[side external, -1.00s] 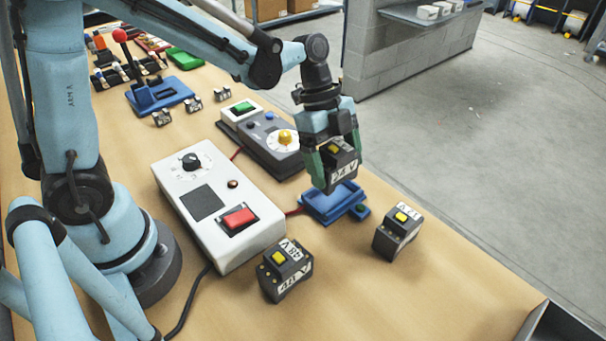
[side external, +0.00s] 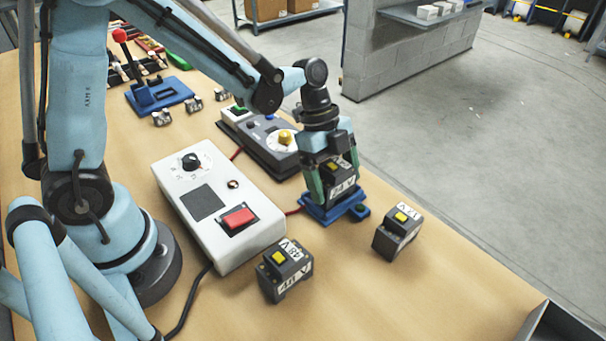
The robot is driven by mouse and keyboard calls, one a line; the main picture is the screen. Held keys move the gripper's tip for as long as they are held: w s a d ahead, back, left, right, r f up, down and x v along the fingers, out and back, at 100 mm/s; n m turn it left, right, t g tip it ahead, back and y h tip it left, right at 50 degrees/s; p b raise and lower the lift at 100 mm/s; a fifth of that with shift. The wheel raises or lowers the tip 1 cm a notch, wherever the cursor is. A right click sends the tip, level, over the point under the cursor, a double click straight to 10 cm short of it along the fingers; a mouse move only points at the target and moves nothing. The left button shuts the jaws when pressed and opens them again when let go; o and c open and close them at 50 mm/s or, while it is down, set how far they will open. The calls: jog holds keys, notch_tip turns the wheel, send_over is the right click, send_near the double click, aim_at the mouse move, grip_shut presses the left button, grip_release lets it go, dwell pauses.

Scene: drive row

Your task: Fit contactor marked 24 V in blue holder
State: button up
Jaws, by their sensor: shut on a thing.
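The contactor marked 24 V (side external: 343,186) is dark grey with a white label and a yellow button. My gripper (side external: 328,187) is shut on it, one green finger at each side. The contactor is upright over the blue holder (side external: 322,216), with its lower end down at the holder. I cannot tell whether it is fully seated, as its underside is hidden. The holder lies on the table with a small dark green part (side external: 360,210) at its right corner.
A contactor marked 48 V (side external: 285,270) stands in front, and another marked 12 V (side external: 398,233) stands to the right. A white control box (side external: 218,210) with a red switch is left of the holder. A grey panel (side external: 262,140) stands behind.

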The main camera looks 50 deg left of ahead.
jog(key=shift+f, duration=0.35)
dwell(0.5)
jog(key=o, duration=1.1)
jog(key=v, duration=1.2)
jog(key=s+a+n+t+y, duration=0.1)
jog(key=s+n+t, duration=0.1)
jog(key=n, duration=0.4)
jog(key=s+a+n+t+y, duration=0.2)
jog(key=s+n, duration=0.1)
jog(key=n, duration=0.3)
jog(key=s+a+n+t+y, duration=0.1)
jog(key=s+a+n+t, duration=0.1)
jog(key=n, duration=0.4)
jog(key=shift+s+a+r+t, duration=0.1)
jog(key=shift+s+a+t, duration=0.15)
jog(key=shift+t, duration=0.35)
